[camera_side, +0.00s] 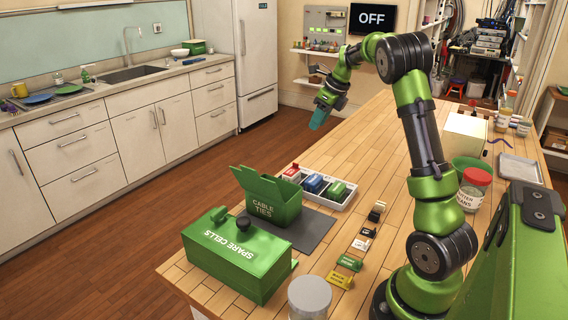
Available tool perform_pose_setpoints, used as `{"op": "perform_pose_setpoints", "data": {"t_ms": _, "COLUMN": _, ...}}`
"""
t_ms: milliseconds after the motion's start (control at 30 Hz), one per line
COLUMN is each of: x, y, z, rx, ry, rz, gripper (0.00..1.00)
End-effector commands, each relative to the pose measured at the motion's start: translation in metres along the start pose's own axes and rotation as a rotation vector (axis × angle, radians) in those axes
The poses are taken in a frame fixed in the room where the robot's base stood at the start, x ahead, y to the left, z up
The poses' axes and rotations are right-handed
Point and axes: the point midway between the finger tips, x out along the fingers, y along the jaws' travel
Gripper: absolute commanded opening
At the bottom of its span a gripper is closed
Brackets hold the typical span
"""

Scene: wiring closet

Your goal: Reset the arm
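My green and black arm rises from the front right of the wooden table and bends over to the left. My gripper (319,118) hangs past the table's left edge, above the floor, tilted downward. A teal shape shows at its end; I cannot tell whether this is the fingers or something held. Whether the fingers are open or shut is too small to see.
A closed green SPARE CELLS box (236,262), an open green CABLE TIES box (270,203) and a tray (346,201) with coloured blocks stand on the table (300,258). A jar (473,189) stands right of my arm. A wall screen (372,18) reads OFF.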

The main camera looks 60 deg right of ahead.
Motion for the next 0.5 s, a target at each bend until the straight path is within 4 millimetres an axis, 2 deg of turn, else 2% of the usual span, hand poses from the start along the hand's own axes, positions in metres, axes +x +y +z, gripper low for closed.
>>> {"op": "perform_pose_setpoints", "data": {"t_ms": 167, "x": 0.000, "y": 0.000, "z": 0.000, "rx": -0.008, "ry": 0.000, "rz": 0.000, "gripper": 0.33}}
{"op": "perform_pose_setpoints", "data": {"t_ms": 267, "x": 0.001, "y": -0.002, "z": 0.000, "rx": -0.079, "ry": 0.000, "rz": -0.008, "gripper": 0.33}}
{"op": "perform_pose_setpoints", "data": {"t_ms": 400, "x": 0.012, "y": 0.004, "z": -0.017, "rx": -0.322, "ry": 0.035, "rz": -0.003, "gripper": 0.33}}
{"op": "perform_pose_setpoints", "data": {"t_ms": 467, "x": 0.011, "y": 0.019, "z": -0.021, "rx": -0.483, "ry": 0.036, "rz": 0.008, "gripper": 0.33}}
{"op": "perform_pose_setpoints", "data": {"t_ms": 500, "x": 0.009, "y": 0.033, "z": -0.023, "rx": -0.604, "ry": 0.030, "rz": 0.018, "gripper": 0.33}}
